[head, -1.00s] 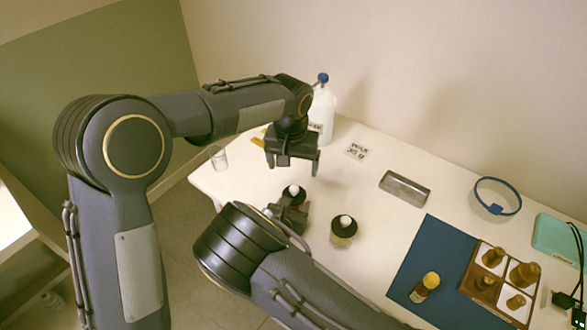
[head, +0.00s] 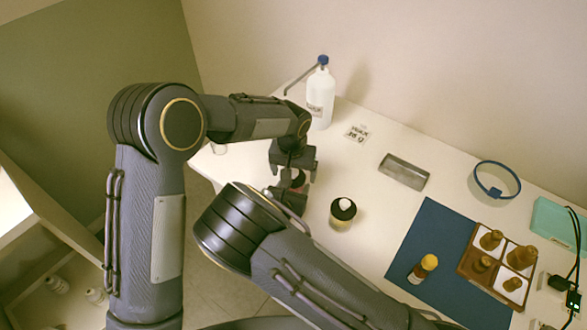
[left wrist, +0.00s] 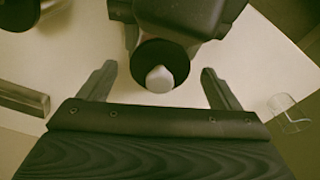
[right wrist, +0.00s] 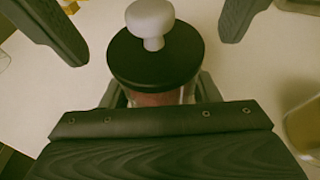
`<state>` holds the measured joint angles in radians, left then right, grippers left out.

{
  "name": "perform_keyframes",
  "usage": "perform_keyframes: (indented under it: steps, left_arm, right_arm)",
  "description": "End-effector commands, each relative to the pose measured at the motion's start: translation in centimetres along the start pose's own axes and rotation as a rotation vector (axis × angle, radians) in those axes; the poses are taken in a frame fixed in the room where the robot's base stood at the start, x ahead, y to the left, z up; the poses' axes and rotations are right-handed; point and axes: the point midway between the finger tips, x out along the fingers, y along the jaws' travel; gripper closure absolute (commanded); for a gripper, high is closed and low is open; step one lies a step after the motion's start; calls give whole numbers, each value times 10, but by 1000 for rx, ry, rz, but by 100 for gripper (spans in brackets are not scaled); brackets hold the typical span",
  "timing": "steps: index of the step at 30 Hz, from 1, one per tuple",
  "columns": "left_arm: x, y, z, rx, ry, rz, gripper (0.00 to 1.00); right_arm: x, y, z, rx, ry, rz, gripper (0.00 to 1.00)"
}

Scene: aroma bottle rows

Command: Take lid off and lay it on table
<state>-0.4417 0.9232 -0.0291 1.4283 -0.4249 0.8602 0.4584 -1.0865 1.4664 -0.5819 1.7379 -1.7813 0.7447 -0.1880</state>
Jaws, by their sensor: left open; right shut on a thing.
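A jar (head: 298,180) with a black lid and a white knob stands near the table's left front edge, mostly hidden in the head view. My right gripper (head: 286,198) is shut on the jar's body, below the lid. In the right wrist view the lid (right wrist: 155,62) sits on the jar. My left gripper (head: 292,172) is open above the jar, pointing down. In the left wrist view the white knob (left wrist: 160,80) lies between its spread fingers, with clear gaps on both sides. The left fingers also show in the right wrist view, either side of the knob.
A second lidded jar (head: 342,218) stands just right. A white bottle (head: 320,98) with a blue cap stands behind.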

Motion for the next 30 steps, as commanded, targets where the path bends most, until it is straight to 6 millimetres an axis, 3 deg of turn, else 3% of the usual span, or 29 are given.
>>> perform_keyframes:
  steps: [2,14,30]
  left_arm:
    - [0,0,0,0,0,0,16]
    - [0,0,0,0,0,0,69]
    - [-1,0,0,0,0,0,69]
  right_arm:
    - [0,0,0,0,-1,0,86]
    - [0,0,0,0,-1,0,86]
    - [0,0,0,0,-1,0,86]
